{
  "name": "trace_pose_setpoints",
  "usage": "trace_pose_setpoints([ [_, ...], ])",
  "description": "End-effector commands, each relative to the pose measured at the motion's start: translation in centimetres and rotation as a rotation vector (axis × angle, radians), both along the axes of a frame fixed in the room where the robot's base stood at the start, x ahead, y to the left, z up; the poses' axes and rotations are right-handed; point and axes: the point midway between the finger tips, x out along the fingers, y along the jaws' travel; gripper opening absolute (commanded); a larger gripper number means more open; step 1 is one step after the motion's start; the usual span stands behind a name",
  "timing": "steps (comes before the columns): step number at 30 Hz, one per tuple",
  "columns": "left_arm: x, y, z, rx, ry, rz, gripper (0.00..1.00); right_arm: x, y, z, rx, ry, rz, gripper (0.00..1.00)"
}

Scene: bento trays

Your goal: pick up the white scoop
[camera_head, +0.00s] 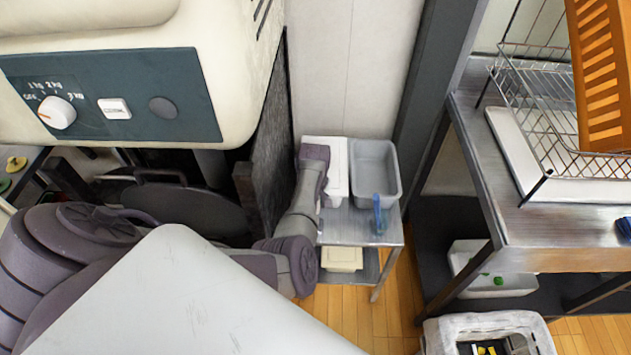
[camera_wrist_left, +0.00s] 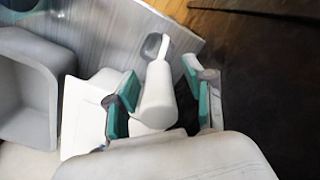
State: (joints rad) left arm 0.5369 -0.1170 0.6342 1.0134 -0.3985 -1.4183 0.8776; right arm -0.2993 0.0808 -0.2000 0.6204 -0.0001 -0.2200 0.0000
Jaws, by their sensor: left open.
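In the left wrist view a white scoop-like object (camera_wrist_left: 157,98) with a wide body and a narrower end lies between the fingers of my left gripper (camera_wrist_left: 160,100). The two fingers with teal pads are open, one on each side of it, and I see no clear grip on it. A small dark grey oval is beside its narrow end; I cannot tell if it belongs to it. In the head view my left arm reaches over the white container (camera_head: 338,165), and its wrist hides the fingers and the scoop. My right gripper is not in view.
A grey bin (camera_head: 390,181) stands beside the white container on a small metal table (camera_head: 345,229), with a blue object (camera_head: 379,214) at its front. A cream box (camera_head: 342,258) sits on the lower shelf. A metal rack table (camera_head: 550,222) stands right, a large cream machine (camera_head: 130,75) left.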

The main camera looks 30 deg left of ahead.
Motion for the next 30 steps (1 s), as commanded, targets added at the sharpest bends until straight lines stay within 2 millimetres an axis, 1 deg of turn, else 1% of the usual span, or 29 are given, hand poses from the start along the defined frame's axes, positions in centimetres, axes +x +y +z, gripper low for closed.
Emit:
trace_pose_setpoints([
  [1,0.01,0.00,0.02,0.000,0.000,0.000,0.53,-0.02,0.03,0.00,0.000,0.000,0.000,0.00],
  [8,0.00,-0.01,0.03,0.000,0.000,0.000,0.15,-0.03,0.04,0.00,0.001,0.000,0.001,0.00],
  [9,0.00,-0.01,0.03,0.000,0.000,0.000,0.08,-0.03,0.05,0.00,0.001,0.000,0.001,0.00],
  [11,0.00,-0.01,0.04,0.000,0.000,0.000,0.00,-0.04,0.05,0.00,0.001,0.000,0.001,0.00],
  [24,0.01,0.00,0.09,0.000,0.000,-0.001,0.00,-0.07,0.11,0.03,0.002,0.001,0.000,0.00],
  [30,-0.01,0.10,0.63,0.000,0.000,-0.001,0.00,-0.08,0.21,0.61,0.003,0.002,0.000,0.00],
])
